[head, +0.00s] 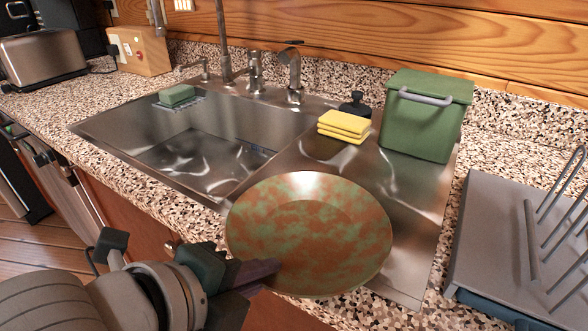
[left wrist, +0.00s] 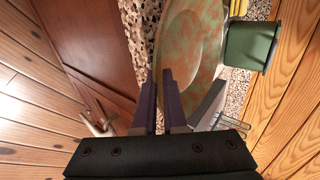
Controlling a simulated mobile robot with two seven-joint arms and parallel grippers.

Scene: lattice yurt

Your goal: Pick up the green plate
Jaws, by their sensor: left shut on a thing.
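The green plate (head: 308,235) is round and mottled with rusty orange patches. It is over the front of the sink's drainboard and the counter edge, its upper face toward the head camera; I cannot tell for sure whether it touches the surface below. My left gripper (head: 268,270) is shut on the plate's near-left rim. In the left wrist view the plate (left wrist: 192,40) extends from between the two dark fingers (left wrist: 161,90). My right gripper is not in view.
Behind the plate are a metal sink (head: 200,155), yellow sponges (head: 343,126), a dark bottle (head: 355,104) and a green bin (head: 425,115). A grey dish rack (head: 500,235) stands right. A green sponge (head: 177,95) and a toaster (head: 42,60) are farther left. Speckled counter surrounds the sink.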

